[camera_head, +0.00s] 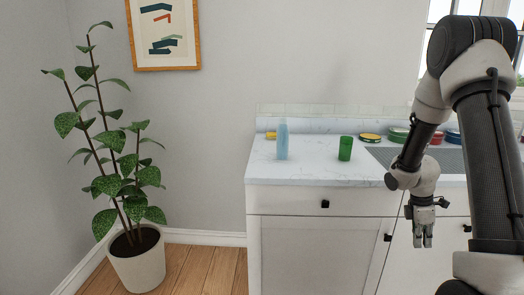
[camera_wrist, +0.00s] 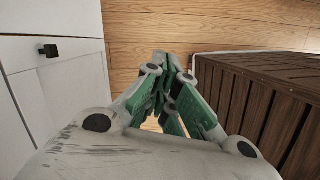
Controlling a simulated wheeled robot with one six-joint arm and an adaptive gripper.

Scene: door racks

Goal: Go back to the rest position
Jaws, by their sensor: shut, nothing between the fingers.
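My gripper (camera_head: 423,240) hangs pointing down in front of the white cabinet, below the counter's edge, at the right of the head view. In the wrist view my gripper (camera_wrist: 167,60) shows its fingers close together, shut and empty. The wrist view looks down past the fingers to the wooden floor (camera_wrist: 240,35). Nothing touches the fingers.
A white cabinet (camera_head: 310,245) carries a counter (camera_head: 310,175) with a blue bottle (camera_head: 282,141), a green cup (camera_head: 345,148) and several round items. A potted plant (camera_head: 137,262) stands at left. A brown slatted wooden piece (camera_wrist: 265,95) stands right in the wrist view.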

